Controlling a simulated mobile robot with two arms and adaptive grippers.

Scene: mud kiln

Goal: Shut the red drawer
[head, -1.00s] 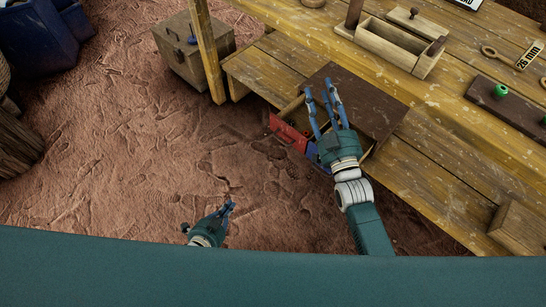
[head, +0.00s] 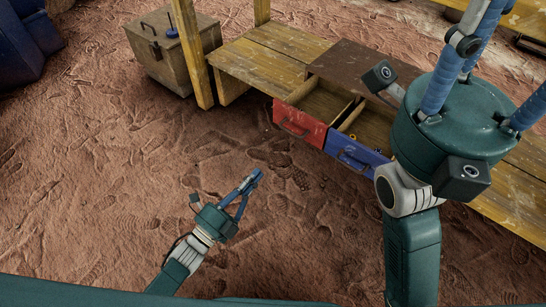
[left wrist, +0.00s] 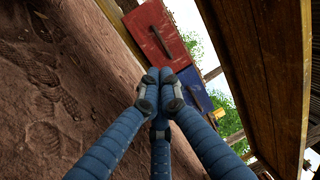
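The red drawer (head: 299,126) is pulled out of the low cabinet (head: 352,63) under the workbench, its open inside showing from above. The blue drawer (head: 356,156) beside it is also out. My left gripper (head: 254,178) is low over the ground in front of the red drawer and apart from it. In the left wrist view its fingers (left wrist: 159,88) meet at the tips, shut and empty. The red front (left wrist: 157,32) shows beyond them, with the blue front (left wrist: 190,90) below it. My right gripper (head: 487,75) is large at the right; its fingertips are out of frame or unclear.
A wooden chest (head: 172,50) stands left of the bench leg (head: 196,62). The low plank shelf (head: 262,62) runs on both sides of the cabinet. The reddish ground in front of the drawers is clear.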

